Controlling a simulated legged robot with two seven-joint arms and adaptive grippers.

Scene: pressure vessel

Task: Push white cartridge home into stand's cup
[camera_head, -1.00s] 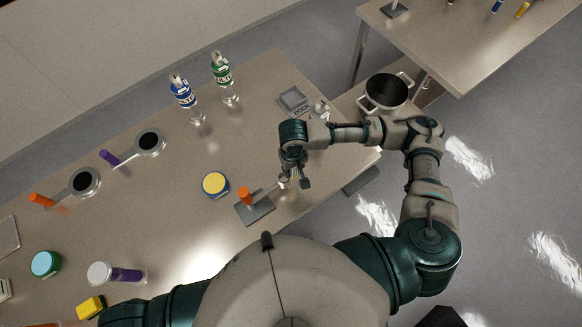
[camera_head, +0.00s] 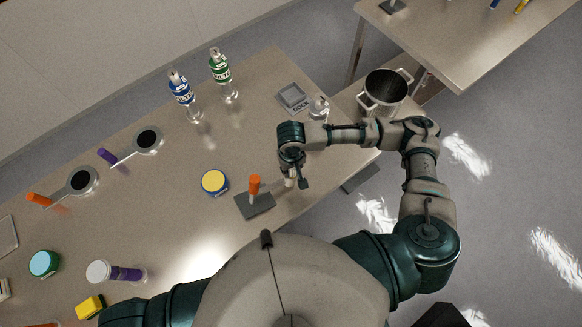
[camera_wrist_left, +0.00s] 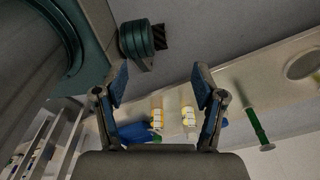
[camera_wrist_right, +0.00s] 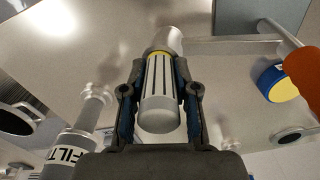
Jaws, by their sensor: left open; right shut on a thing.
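A white cartridge (camera_wrist_right: 160,112) with dark stripes and a yellow band is between the fingers of my right gripper (camera_head: 296,181), which is shut on it. In the right wrist view, its far end meets a silver cup (camera_wrist_right: 168,36); how deep it sits there I cannot tell. A thin rod runs from the cup towards an orange grip (camera_wrist_right: 303,70). In the head view, the stand's dark base (camera_head: 262,207) is on the table below the orange grip; my right gripper hides most of the cup area. My left gripper (camera_wrist_left: 160,85) is open and empty.
A yellow-lidded blue jar (camera_head: 214,182) stands left of the stand. Blue- and green-labelled bottles (camera_head: 182,90) (camera_head: 220,68) stand farther back. A grey dock pad (camera_head: 293,97) and a pot (camera_head: 385,90) lie beyond my right arm. The middle of the table is clear.

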